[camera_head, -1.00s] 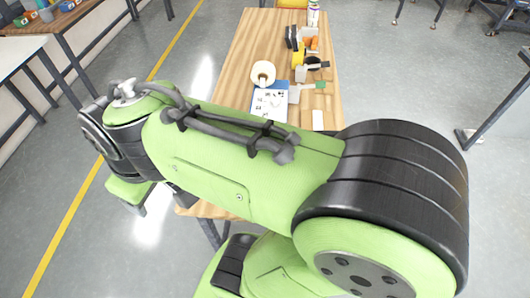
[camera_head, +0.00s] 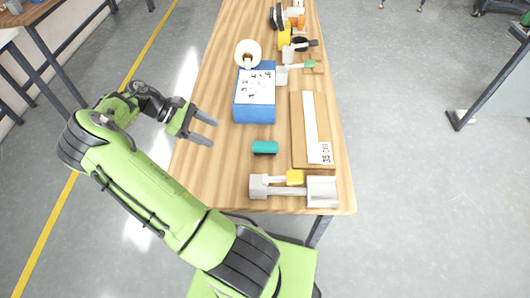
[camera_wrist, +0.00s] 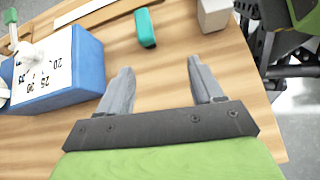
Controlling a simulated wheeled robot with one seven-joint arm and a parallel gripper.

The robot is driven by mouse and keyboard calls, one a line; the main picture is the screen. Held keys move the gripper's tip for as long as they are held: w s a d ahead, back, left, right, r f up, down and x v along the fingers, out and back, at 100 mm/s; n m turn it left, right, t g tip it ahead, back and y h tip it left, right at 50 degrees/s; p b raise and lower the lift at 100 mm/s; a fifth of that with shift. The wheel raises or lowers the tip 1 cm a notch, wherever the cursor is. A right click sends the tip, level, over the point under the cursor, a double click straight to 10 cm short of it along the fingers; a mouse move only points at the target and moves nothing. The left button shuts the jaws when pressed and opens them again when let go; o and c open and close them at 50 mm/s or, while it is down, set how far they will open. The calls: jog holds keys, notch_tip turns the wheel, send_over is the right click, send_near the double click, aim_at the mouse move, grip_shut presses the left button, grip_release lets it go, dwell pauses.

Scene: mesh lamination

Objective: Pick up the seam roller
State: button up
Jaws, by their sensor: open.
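I cannot tell for certain which tool is the seam roller. One candidate is a grey-and-yellow tool (camera_head: 294,178) near the table's front edge, between a pale block (camera_head: 258,188) and a whitish square block (camera_head: 322,191). My gripper (camera_head: 212,132) is open and empty over the table's left edge, left of the teal block (camera_head: 265,147). In the wrist view my gripper (camera_wrist: 162,80) has bare wood between its fingers. The teal block (camera_wrist: 146,28) lies beyond them.
The blue box (camera_head: 255,112) with a printed top stands right of my gripper. A flat board (camera_head: 298,150) with a white strip lies along the right side. A cream roll (camera_head: 240,52) and several tools lie farther back. The table's left strip (camera_head: 205,170) is bare.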

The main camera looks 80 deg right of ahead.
jog(key=d+f+g, duration=0.1)
jog(key=s+d+f+n+g, duration=0.1)
jog(key=f, duration=0.1)
jog(key=s+d+f+b, duration=0.1)
jog(key=f, duration=0.1)
jog(key=shift+d+f+g+h, duration=0.25)
jog(key=shift+g+h, duration=0.15)
jog(key=b, duration=0.1)
send_near(267, 148)
jog(key=shift+n, duration=0.3)
jog(key=s+d+f, duration=0.1)
jog(key=f, duration=0.1)
jog(key=s+d+f, duration=0.1)
jog(key=s+f, duration=0.1)
jog(key=shift+s+d, duration=0.2)
jog(key=shift+s, duration=0.05)
jog(key=b+x, duration=0.1)
jog(key=x, duration=0.4)
jog(key=shift+s+d+f, duration=0.1)
jog(key=shift+s, duration=0.25)
jog(key=c, duration=1.1)
